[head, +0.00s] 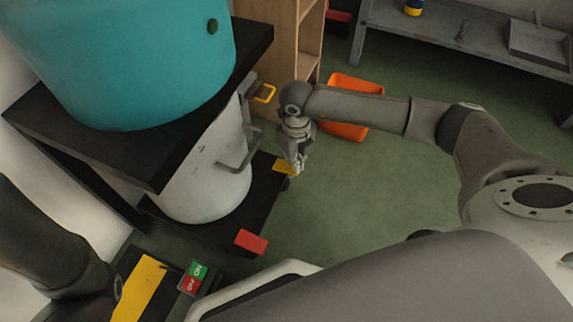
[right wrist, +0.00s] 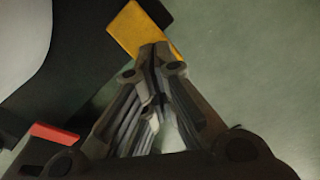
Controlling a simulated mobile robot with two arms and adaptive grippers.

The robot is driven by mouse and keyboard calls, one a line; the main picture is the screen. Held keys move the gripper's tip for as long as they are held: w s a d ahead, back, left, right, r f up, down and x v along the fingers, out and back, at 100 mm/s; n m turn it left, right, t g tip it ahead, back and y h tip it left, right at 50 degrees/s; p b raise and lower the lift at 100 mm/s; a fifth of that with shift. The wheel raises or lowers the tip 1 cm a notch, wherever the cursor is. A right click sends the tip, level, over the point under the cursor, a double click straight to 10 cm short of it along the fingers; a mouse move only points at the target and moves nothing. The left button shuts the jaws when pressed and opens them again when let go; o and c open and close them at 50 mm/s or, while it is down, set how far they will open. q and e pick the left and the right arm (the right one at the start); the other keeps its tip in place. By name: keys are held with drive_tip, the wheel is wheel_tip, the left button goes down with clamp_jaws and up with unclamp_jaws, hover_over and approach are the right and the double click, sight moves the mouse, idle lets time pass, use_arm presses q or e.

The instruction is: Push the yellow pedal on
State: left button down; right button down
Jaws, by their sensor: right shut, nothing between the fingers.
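The yellow pedal (head: 284,166) sticks out from the black base at the lower front of the machine, beside a red pedal (head: 251,241). My right gripper (head: 297,167) is shut and empty, pointing down with its tips at the yellow pedal. In the right wrist view the yellow pedal (right wrist: 135,28) lies just beyond the shut fingertips (right wrist: 155,50), which overlap its near edge. I cannot tell whether they touch it. The red pedal also shows in the right wrist view (right wrist: 55,133), at the lower left. My left gripper is out of view; only part of my left arm shows.
A teal drum (head: 130,60) stands on a black shelf (head: 250,50) above a white cylinder (head: 205,180) with a grey handle. An orange tray (head: 345,131) lies on the green floor behind my right arm. A green and red switch box (head: 192,278) is at lower left. Floor right of the pedals is clear.

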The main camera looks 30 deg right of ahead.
drive_tip(key=shift+f, duration=0.4)
